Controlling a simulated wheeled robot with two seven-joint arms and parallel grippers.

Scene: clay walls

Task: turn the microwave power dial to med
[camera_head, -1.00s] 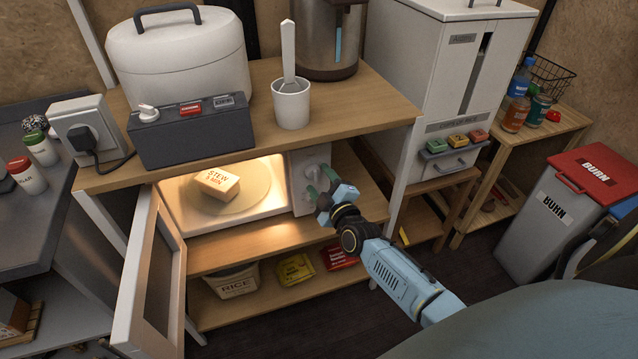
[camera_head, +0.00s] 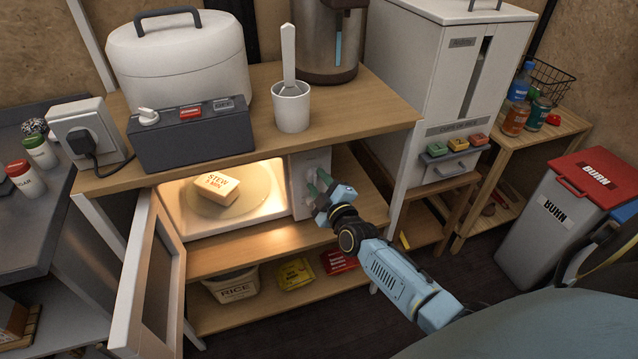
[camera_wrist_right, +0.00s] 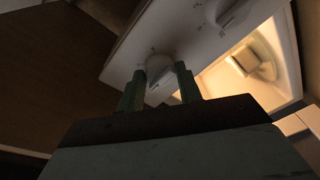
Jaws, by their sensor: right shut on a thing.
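The white microwave (camera_head: 300,168) sits on the shelf under the wooden top, its door (camera_head: 132,275) open and its inside lit. A box marked STEW (camera_head: 216,189) lies on its turntable. My right gripper (camera_head: 318,186) is at the control panel. In the right wrist view the green fingers (camera_wrist_right: 159,88) are shut around a round white dial (camera_wrist_right: 158,68). A second dial (camera_wrist_right: 222,12) stands clear of the fingers. The marks are too small to read, so I cannot tell the dial's setting. My left gripper is not in view.
A dark control box (camera_head: 195,133), a white cooker (camera_head: 180,60) and a cup (camera_head: 291,105) stand on the top above. The open door takes up the left front. A rice tub (camera_head: 232,287) and packets are on the lower shelf. A red-lidded bin (camera_head: 550,215) stands at the right.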

